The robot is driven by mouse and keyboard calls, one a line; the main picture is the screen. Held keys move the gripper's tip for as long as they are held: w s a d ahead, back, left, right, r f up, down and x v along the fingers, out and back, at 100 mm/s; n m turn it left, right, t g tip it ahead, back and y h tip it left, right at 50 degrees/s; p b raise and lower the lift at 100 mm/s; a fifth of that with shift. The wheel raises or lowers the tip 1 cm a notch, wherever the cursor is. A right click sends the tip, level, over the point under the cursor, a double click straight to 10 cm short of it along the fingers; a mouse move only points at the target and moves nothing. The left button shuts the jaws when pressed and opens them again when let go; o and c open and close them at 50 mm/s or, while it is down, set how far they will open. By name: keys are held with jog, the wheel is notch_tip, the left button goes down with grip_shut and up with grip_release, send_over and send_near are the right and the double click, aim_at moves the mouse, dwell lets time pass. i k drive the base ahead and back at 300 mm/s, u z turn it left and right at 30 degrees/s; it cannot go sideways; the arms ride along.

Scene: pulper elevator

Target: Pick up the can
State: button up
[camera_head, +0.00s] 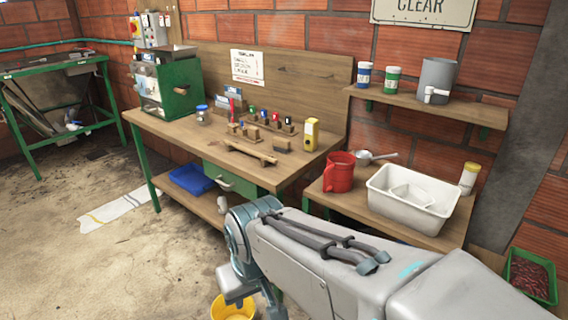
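No single thing is plainly marked as the can. On the wall shelf at the upper right stand a small blue-and-white can (364,75), a green-and-white can (392,80) and a larger grey vessel with a white tap (437,80). My arm reaches in from the lower right, and its wrist end hangs in front of the workbench, low and well to the left of the shelf. My gripper's fingers cannot be made out there, so open or shut is not visible. Nothing is seen held.
The workbench (170,128) carries a green machine (170,85), a jar (202,115) and a yellow box (311,134). A red jug (339,171) and white basin (412,197) sit on the lower right bench. A yellow bucket (232,308) is below my arm. The left floor is mostly clear.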

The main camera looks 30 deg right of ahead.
aim_at(338, 173)
jog(key=z, duration=0.15)
jog(key=i, duration=0.8)
jog(key=z, duration=0.95)
jog(key=i, duration=0.55)
jog(key=z, duration=0.6)
